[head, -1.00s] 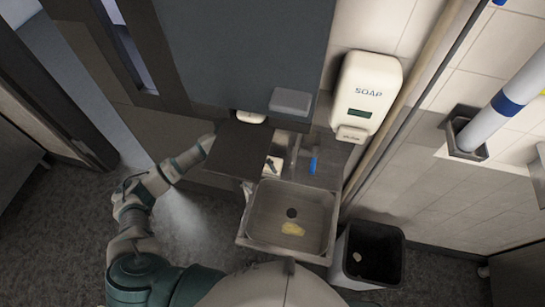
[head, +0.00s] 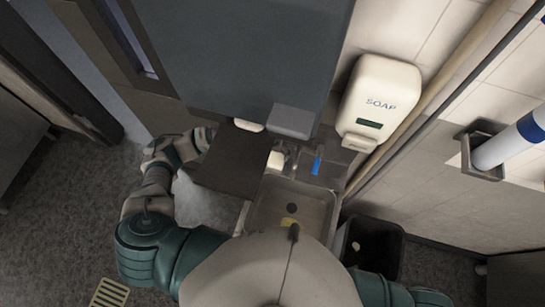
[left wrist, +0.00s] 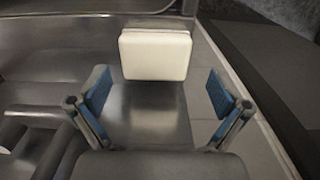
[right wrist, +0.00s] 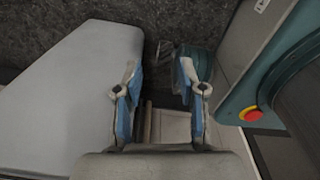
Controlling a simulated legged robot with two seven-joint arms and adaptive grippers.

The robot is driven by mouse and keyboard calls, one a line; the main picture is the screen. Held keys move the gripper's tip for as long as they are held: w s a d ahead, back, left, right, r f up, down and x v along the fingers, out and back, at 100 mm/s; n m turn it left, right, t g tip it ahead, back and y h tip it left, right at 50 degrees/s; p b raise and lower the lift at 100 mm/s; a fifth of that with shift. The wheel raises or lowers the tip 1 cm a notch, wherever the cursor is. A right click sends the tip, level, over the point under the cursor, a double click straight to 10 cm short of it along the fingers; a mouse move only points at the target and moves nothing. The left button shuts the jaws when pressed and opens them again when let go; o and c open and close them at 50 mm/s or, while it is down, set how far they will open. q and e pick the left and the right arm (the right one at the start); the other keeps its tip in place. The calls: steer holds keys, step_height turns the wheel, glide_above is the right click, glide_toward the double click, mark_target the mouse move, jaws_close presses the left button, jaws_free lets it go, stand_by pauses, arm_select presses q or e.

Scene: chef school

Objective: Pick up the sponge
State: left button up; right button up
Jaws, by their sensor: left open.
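A pale cream block (head: 275,160), which looks like the sponge, sits on the ledge behind the sink in the head view. In the left wrist view what looks like the same block (left wrist: 155,55) lies on grey metal, just beyond the fingertips. My left gripper (left wrist: 160,95) is open and empty, with the block ahead of its gap and not between the fingers. In the head view its fingers are hidden by the dark panel (head: 229,162). My right gripper (right wrist: 165,85) is open and empty, over the floor and away from the block.
The metal sink (head: 262,213) holds a yellowish piece (head: 290,223), partly hidden by my body. A blue-handled item (head: 317,161) lies right of the block. The soap dispenser (head: 380,100) is on the wall. A black bin (head: 385,250) stands right of the sink.

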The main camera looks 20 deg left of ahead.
mark_target(273, 157)
arm_select(q)
steer(key=f, duration=0.2)
steer(key=f+p, duration=0.1)
steer(key=shift+w+d+f, duration=0.35)
steer(key=shift+f, duration=0.55)
steer(key=shift+a, duration=0.1)
steer(key=c, duration=0.9)
steer(key=shift+r, duration=0.5)
steer(key=shift+s+r+b, duration=0.25)
steer(key=shift+r+b, duration=0.1)
steer(key=shift+r, duration=0.3)
steer(key=shift+s+r+b, duration=0.2)
steer(key=shift+r+b, duration=0.1)
steer(key=shift+r, duration=0.3)
steer(key=s+d+r+b, duration=0.1)
steer(key=s+d+b, duration=0.1)
steer(key=s, duration=1.3)
steer(key=shift+r+b, duration=0.3)
steer(key=shift+b, duration=0.1)
arm_select(e)
steer(key=f, duration=0.1)
steer(key=w+f, duration=0.1)
steer(key=f, duration=0.1)
steer(key=shift+w, duration=0.2)
arm_select(q)
steer(key=shift+d, duration=0.1)
